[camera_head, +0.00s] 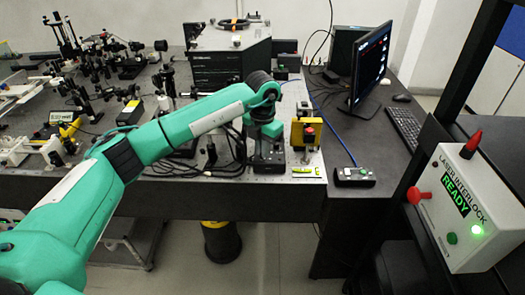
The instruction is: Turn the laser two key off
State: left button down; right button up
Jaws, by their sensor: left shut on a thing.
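My left arm comes in from the left and my left gripper (267,146) points down at the top of a small black box (268,164) near the bench's front right corner. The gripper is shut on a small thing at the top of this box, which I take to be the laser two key. The key is hidden behind the gripper, so its angle cannot be told. My right gripper is not in view.
A button box (354,177) sits farther right. A laser interlock box (465,205) shows READY and a green light. Optics (110,60) crowd the left.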

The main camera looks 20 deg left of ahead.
pick_arm(q)
jog(key=n+b, duration=0.1)
jog(key=n, duration=0.2)
jog(key=shift+n, duration=0.4)
jog(key=shift+n+b, duration=0.3)
jog(key=shift+n, duration=1.5)
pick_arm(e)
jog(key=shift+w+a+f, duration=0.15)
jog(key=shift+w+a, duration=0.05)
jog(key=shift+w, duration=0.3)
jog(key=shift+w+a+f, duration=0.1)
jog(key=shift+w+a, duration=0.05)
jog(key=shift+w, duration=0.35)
pick_arm(q)
jog(key=shift+r, duration=0.1)
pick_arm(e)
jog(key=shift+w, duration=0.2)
pick_arm(q)
jog(key=c, duration=1.6)
grip_release()
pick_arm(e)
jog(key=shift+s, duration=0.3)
